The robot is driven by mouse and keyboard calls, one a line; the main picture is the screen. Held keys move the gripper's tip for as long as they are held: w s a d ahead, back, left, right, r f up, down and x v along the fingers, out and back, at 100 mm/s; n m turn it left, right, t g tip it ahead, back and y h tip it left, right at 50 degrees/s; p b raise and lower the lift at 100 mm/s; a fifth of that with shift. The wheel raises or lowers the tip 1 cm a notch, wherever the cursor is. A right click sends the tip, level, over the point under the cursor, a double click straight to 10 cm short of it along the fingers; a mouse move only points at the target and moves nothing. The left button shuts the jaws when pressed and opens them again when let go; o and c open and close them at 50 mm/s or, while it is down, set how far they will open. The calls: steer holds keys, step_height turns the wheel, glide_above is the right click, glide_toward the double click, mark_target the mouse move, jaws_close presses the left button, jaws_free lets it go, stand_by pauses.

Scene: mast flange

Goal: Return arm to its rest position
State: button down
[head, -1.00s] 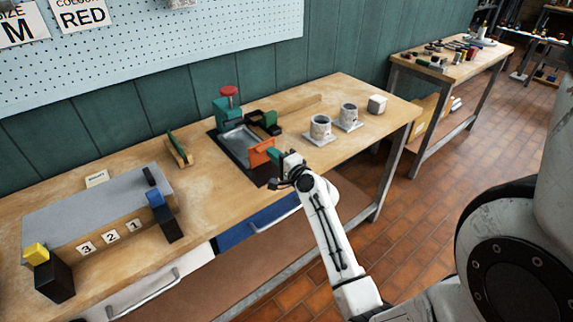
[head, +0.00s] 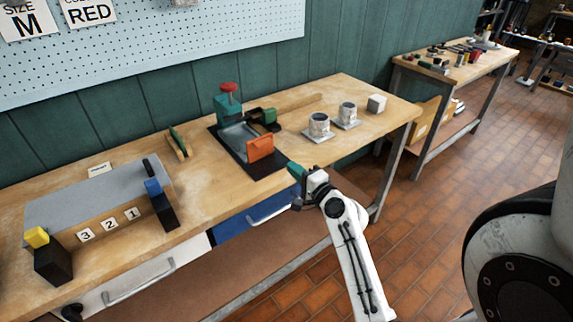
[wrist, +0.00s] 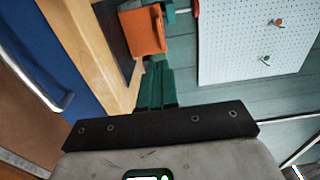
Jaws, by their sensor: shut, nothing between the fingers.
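My arm (head: 352,255) reaches up from the bottom of the head view. Its gripper (head: 293,169) is at the front edge of the wooden workbench (head: 215,192), just right of and below the orange block, and apart from it. The green fingers are together and hold nothing; they also show shut in the wrist view (wrist: 157,85). The orange block (head: 260,147) stands at the front right of a black base plate (head: 265,166) on the bench. It also shows beyond the fingers in the wrist view (wrist: 143,32).
A teal device with a red knob (head: 228,87) stands behind the block. Two grey cups (head: 319,125) and a pale cube (head: 377,103) sit to the right. A grey numbered rack (head: 95,205) is at left. A blue drawer front (head: 255,215) with a handle lies below the bench edge.

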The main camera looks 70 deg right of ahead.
steer(key=shift+v, duration=1)
steer(key=w+a+f+n+g+y, duration=0.1)
steer(key=a+f+n+g+y, duration=0.1)
steer(key=a+f+n+y, duration=0.45)
steer(key=w+a+f+n+g+y, duration=0.15)
steer(key=a+n, duration=0.25)
steer(key=a, duration=0.5)
steer(key=a+f+n+g+y, duration=0.25)
steer(key=a+n, duration=0.25)
steer(key=a, duration=0.3)
steer(key=s+a+f+n+g, duration=0.1)
steer(key=s+a+n+g, duration=0.2)
steer(key=s, duration=0.3)
steer(key=s+a+f+n+g+h, duration=0.1)
steer(key=s+a+n+g, duration=0.3)
steer(key=s, duration=0.3)
steer(key=shift+a+f+n+g, duration=0.25)
steer(key=shift+f+n+g, duration=0.1)
steer(key=shift+n+g, duration=0.35)
